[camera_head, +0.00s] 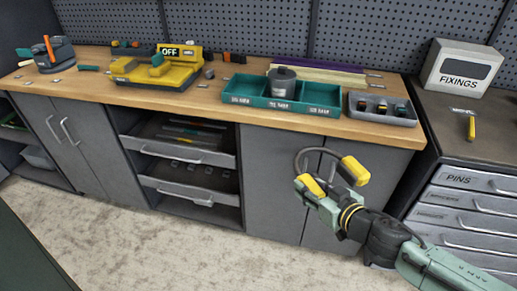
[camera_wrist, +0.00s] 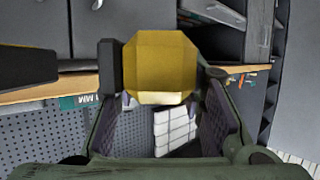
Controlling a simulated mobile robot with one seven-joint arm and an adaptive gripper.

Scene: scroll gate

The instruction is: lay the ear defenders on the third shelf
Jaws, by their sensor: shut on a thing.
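The ear defenders (camera_head: 353,171) have two yellow cups and a dark curved band. They are in the air in front of the bench's grey right-hand cabinet doors. My gripper (camera_head: 322,192) is shut on them at the nearer, left cup, with the band rising above it. In the wrist view one yellow cup (camera_wrist: 160,68) with a dark pad fills the space between my fingers (camera_wrist: 163,108). The open bay under the bench holds two pull-out trays (camera_head: 190,153), one above the other, with an open space below. I cannot tell which level is the third shelf.
The wooden bench top (camera_head: 225,113) carries a yellow machine marked OFF (camera_head: 155,70), a teal divided tray (camera_head: 320,97) and a grey tray (camera_head: 383,108). A drawer cabinet (camera_head: 465,205) with a FIXINGS box (camera_head: 462,68) stands at right. The floor (camera_head: 180,240) in front is clear.

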